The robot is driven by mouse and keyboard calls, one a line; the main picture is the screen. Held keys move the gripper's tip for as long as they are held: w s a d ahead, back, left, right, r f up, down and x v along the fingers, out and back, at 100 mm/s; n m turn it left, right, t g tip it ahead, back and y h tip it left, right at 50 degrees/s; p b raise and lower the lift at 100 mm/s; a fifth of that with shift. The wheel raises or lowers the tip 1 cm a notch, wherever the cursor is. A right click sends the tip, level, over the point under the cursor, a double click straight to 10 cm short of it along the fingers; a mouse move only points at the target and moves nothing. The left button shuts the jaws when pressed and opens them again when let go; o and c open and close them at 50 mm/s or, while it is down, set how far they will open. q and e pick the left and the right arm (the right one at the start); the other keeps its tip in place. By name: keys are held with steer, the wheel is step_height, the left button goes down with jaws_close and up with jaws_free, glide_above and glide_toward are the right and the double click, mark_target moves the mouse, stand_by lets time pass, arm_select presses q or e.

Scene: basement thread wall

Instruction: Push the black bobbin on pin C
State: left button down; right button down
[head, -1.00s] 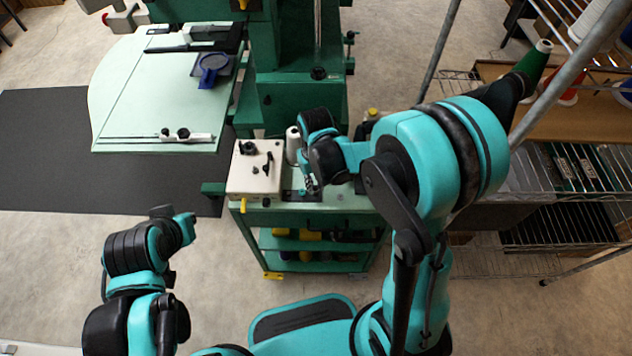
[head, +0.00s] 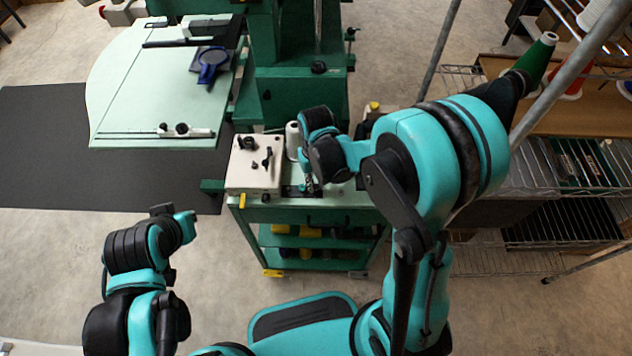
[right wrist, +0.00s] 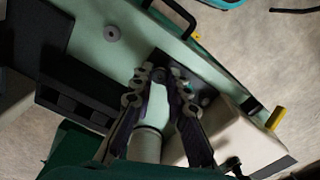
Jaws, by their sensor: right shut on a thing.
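My right gripper (head: 309,186) is over the front of the green cart's top, just right of the white box. In the right wrist view its fingers (right wrist: 165,76) are shut on a small dark thing, the black bobbin (right wrist: 173,76), mostly hidden between the fingertips. The fingertips are over a dark plate (right wrist: 190,82) with small fittings on it. Pin C cannot be made out; the gripper covers that spot. Whether the bobbin touches a pin cannot be told. My left arm is at the lower left, away from the cart, and its fingers do not show.
The white box (head: 252,170) with black knobs stands close left of the right gripper. A white thread cone (head: 293,141) stands just behind it, also near the fingers in the wrist view (right wrist: 147,145). A wire shelf (head: 560,262) stands at the right.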

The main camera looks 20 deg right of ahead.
steer(key=shift+f, duration=0.2)
steer(key=c, duration=1.4)
jaws_free()
steer(key=shift+r, duration=4)
steer(key=s+d+r+t, duration=0.1)
steer(key=s+r+t, duration=0.1)
steer(key=s, duration=0.1)
steer(key=s+d+r+m+t, duration=0.1)
steer(key=s+d+r+t, duration=0.1)
steer(key=s+r, duration=0.1)
steer(key=s+d+r+t, duration=0.1)
steer(key=s+r+t, duration=0.1)
steer(key=s+t, duration=0.1)
steer(key=shift+s+d+r, duration=0.2)
steer(key=shift+s+d, duration=0.15)
steer(key=shift+s, duration=0.3)
